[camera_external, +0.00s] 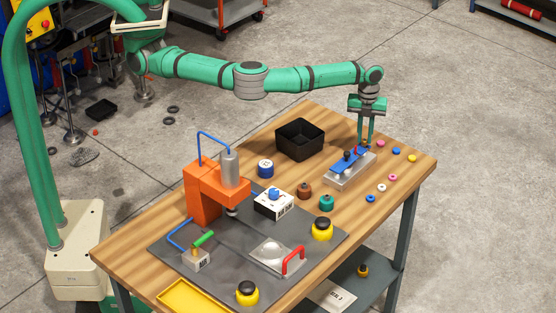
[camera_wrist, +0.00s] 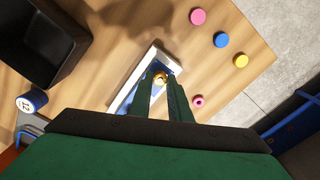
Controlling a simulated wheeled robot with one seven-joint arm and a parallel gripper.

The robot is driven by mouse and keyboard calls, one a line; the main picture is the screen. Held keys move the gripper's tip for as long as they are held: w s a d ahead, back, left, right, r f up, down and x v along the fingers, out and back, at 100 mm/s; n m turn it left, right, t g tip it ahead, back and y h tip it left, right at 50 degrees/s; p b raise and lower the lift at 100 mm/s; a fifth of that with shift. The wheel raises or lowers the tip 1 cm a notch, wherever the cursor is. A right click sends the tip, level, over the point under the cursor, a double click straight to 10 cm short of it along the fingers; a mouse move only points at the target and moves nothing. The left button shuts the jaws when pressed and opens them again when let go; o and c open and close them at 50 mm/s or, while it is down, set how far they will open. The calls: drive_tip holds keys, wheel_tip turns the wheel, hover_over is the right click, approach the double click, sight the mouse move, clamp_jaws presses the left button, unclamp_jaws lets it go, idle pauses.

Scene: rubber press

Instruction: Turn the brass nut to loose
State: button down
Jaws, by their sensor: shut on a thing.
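The brass nut (camera_wrist: 160,77) shows between my fingertips in the wrist view. It sits on a pale metal block (camera_wrist: 127,92) with a blue plate on it. My gripper (camera_external: 365,142) points straight down at the block's far end. In the wrist view my gripper (camera_wrist: 162,88) is closed on the nut. The fingers hide part of the nut, and its turn position cannot be told.
An empty black bin (camera_external: 299,140) stands left of the block. Several small coloured discs (camera_external: 396,151) lie to its right. An orange press (camera_external: 205,190), a white box (camera_external: 273,203) and yellow-black buttons (camera_external: 322,229) occupy the nearer table (camera_external: 130,248).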

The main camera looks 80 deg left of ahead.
sight(364, 140)
drive_tip(key=n, duration=0.7)
drive_tip(key=shift+s+f, duration=0.1)
drive_tip(key=shift+f, duration=0.1)
drive_tip(key=n, duration=0.7)
drive_tip(key=shift+n, duration=0.3)
drive_tip(key=c, duration=1.6)
unclamp_jaws()
drive_tip(key=shift+c, duration=0.2)
drive_tip(key=shift+r, duration=0.1)
wheel_tip(364, 140, up, 11)
